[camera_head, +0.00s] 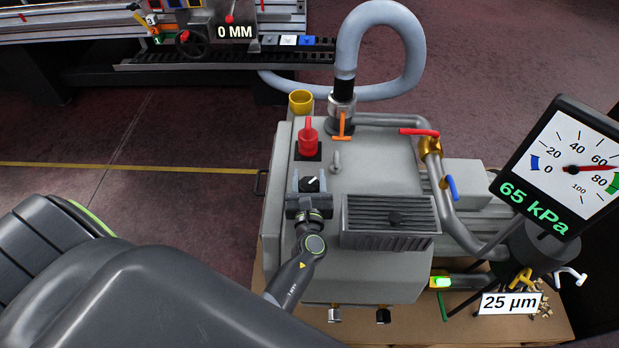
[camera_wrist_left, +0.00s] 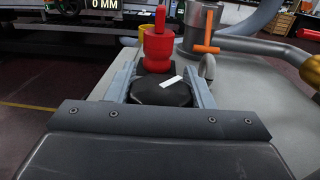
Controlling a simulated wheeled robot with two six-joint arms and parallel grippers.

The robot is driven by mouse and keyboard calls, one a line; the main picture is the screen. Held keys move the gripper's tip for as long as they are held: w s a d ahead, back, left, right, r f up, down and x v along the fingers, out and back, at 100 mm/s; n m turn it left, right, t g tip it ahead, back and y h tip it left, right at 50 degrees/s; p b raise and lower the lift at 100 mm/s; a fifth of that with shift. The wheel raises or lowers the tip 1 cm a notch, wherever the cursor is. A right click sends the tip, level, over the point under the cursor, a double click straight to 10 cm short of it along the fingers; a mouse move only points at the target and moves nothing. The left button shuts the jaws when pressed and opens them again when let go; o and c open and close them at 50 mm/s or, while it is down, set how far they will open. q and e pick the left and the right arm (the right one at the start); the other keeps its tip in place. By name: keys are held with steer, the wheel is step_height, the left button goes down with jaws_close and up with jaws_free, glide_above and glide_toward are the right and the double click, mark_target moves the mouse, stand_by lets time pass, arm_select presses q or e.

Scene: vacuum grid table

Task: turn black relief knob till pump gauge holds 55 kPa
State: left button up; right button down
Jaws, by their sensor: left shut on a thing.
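The black relief knob (camera_head: 309,185) with a white pointer mark sits on top of the grey pump housing (camera_head: 375,165). My left gripper (camera_head: 309,186) is shut on the knob, one finger on each side. In the left wrist view the knob (camera_wrist_left: 162,92) sits between the two grey fingers, its white mark slanting up to the right. The pump gauge (camera_head: 567,165) stands at the right; its red needle points just past 60 and its green readout says 65 kPa. My right gripper is not in view.
A red knob (camera_head: 308,138) stands just behind the black knob. An orange-handled valve (camera_head: 342,127), a metal hook (camera_head: 336,162) and a black vented grille (camera_head: 390,222) are close by. A red lever (camera_head: 419,132) and a blue lever (camera_head: 452,187) are on the pipe.

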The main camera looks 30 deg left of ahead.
arm_select(q)
steer(key=shift+r, duration=0.15)
steer(key=o, duration=1)
